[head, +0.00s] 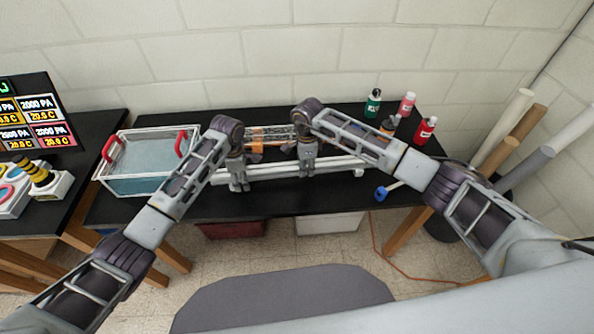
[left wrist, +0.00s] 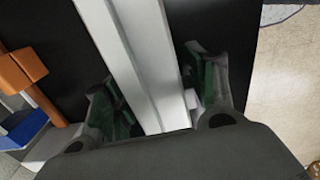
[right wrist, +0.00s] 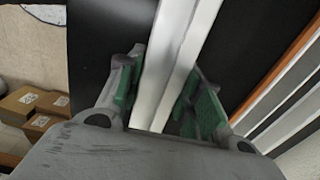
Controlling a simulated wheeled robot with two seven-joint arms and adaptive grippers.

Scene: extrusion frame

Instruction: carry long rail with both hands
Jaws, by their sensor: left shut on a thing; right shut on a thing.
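A long white rail (head: 270,172) lies left to right along the front part of the black table in the head view. My left gripper (head: 239,186) is at the rail's left part, and my right gripper (head: 306,172) is near its middle. In the left wrist view the rail (left wrist: 140,50) runs between the green-padded fingers, which are shut on it. In the right wrist view the rail (right wrist: 180,50) also runs between the fingers, shut on it. I cannot tell whether the rail touches the table.
A clear bin with red handles (head: 145,165) stands at the table's left. Behind the rail is a metal fixture with orange parts (head: 270,137). Bottles, among them a green one (head: 373,103) and a red one (head: 425,131), stand at the back right. A blue-headed tool (head: 381,193) lies at the front right.

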